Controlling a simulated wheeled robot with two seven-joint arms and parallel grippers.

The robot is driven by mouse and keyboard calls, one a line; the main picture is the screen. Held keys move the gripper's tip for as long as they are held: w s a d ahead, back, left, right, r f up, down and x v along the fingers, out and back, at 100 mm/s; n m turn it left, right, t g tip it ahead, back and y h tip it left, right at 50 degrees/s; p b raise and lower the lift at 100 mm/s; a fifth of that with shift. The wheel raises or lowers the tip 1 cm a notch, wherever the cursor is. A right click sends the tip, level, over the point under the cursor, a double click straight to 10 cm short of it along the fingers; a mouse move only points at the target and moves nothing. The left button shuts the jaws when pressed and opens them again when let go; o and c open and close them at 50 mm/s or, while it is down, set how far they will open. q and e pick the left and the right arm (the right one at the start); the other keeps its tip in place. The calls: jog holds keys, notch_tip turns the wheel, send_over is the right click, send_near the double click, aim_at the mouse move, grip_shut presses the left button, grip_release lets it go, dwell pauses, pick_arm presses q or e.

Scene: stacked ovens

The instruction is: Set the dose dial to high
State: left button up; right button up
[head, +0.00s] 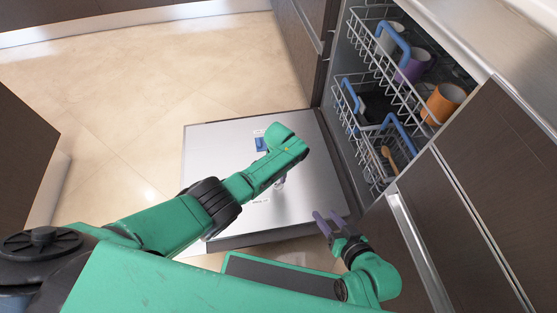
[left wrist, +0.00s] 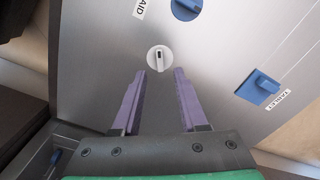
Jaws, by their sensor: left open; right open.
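The dishwasher door (head: 225,150) lies folded down flat. In the left wrist view a small white round dial (left wrist: 160,53) with a dark mark sits on its metal inner face (left wrist: 95,60). No scale is legible around it. My left gripper (left wrist: 159,73) is open, its purple fingertips just short of the dial, one toward each side, with nothing between them. In the head view my left arm hides this gripper's fingers. My right gripper (head: 329,219) is open and empty near the door's right front corner.
A blue round knob (left wrist: 186,7) by a label ending "AID" and a blue latch (left wrist: 262,87) labelled "TABLET" are on the door. Racks (head: 382,75) with mugs, including an orange mug (head: 440,103), stand at right. The tiled floor (head: 110,130) is clear.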

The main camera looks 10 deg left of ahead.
aim_at(279, 182)
pick_arm(q)
notch_tip(279, 182, up, 7)
jog(key=p, duration=0.4)
jog(key=shift+r, duration=0.2)
pick_arm(e)
jog(key=s+d+r+g+h, duration=0.4)
jog(key=d+r+g, duration=0.2)
jog(key=d, duration=0.4)
jog(key=shift+d, duration=0.15)
jog(key=shift+s, duration=0.1)
